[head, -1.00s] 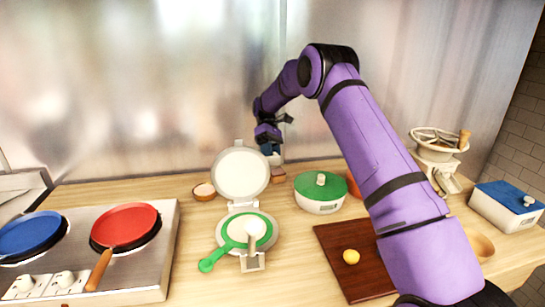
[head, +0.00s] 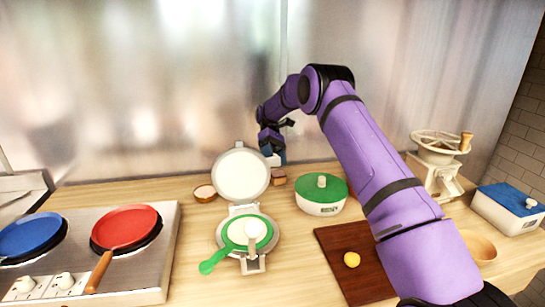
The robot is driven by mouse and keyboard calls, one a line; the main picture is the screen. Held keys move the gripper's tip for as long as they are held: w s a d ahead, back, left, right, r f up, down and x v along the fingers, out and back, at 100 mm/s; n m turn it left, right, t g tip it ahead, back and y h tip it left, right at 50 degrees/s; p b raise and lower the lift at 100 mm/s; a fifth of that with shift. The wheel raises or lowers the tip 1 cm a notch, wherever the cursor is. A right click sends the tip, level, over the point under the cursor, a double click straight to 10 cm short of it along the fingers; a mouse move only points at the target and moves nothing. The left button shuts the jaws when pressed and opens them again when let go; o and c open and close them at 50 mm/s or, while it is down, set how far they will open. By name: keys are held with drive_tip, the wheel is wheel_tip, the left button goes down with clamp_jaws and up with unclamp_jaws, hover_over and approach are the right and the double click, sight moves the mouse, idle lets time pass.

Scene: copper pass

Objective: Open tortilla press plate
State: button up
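The tortilla press stands in the middle of the counter. Its round white upper plate (head: 241,175) is raised and stands nearly upright at the back. Its lower plate (head: 272,240) lies flat, with a green-rimmed round piece with a green handle (head: 212,263) on it. A pale lever (head: 252,240) stands at the press's front. My gripper (head: 275,158) hangs just behind and to the right of the raised plate, near its upper edge. I cannot tell whether it touches the plate. Its fingers are small and dark, and their opening is unclear.
A stove with a blue pan (head: 30,236) and a red pan (head: 126,227) is at left. A green-lidded pot (head: 321,194), a board (head: 340,245) with a yellow ball (head: 351,260), a grinder (head: 438,160) and a blue-lidded box (head: 508,205) are at right.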

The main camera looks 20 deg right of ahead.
drive_tip(key=shift+a+f, duration=0.25)
drive_tip(key=shift+a, duration=0.1)
drive_tip(key=shift+r, duration=0.25)
idle(0.4)
